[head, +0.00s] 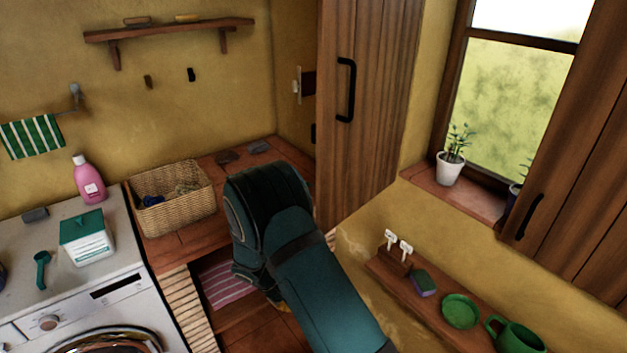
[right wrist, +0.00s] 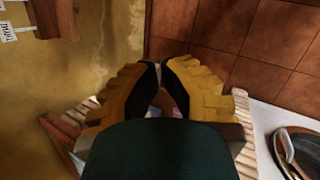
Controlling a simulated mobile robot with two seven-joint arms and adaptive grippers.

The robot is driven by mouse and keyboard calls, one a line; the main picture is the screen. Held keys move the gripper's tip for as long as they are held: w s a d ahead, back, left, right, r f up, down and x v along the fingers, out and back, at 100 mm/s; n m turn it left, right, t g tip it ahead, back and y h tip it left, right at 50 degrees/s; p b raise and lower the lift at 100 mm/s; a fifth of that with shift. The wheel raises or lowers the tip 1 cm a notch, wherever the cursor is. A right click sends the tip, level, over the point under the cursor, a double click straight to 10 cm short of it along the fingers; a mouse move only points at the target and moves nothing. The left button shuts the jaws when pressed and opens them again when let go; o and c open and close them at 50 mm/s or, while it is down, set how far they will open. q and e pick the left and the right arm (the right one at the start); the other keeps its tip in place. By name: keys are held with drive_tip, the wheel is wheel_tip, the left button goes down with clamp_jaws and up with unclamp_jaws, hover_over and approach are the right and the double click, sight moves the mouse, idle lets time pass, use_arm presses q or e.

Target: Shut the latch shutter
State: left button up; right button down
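A tall wooden shutter panel (head: 365,110) with a black bar handle (head: 345,90) stands out from the wall left of the window in the head view. Another wooden shutter panel (head: 580,180) with a black handle (head: 529,217) is right of the window. I cannot tell which one is the latch shutter. My right arm reaches in from the bottom, its forearm below the left panel. In the right wrist view the yellow fingers of my right gripper (right wrist: 161,66) point down to the tiled floor, tips together, with nothing seen between them. My left gripper is out of view.
A wicker basket (head: 174,201) sits on the brick counter beside my arm. A white potted plant (head: 450,168) stands on the window sill. A low shelf (head: 425,300) holds a sponge and green dishes. A washing machine (head: 105,300) is at the left.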

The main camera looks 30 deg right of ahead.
drive_tip(key=w+d+r+t+h, duration=0.1)
drive_tip(key=w+d+r+h, duration=0.2)
drive_tip(key=r, duration=0.4)
drive_tip(key=w+d+r+h, duration=0.1)
drive_tip(key=w+r+h, duration=0.2)
drive_tip(key=w+r, duration=0.3)
drive_tip(key=w+a+r+m+h+p, duration=0.1)
drive_tip(key=w+r+m+h, duration=0.15)
drive_tip(key=r, duration=0.75)
drive_tip(key=w+a+r+m+h, duration=0.15)
drive_tip(key=r+h, duration=0.25)
drive_tip(key=r, duration=0.6)
drive_tip(key=s+d, duration=0.4)
drive_tip(key=d, duration=0.6)
drive_tip(key=shift+d+t+p, duration=0.3)
drive_tip(key=shift+p, duration=0.1)
drive_tip(key=shift+r, duration=0.15)
drive_tip(key=shift+n, duration=0.3)
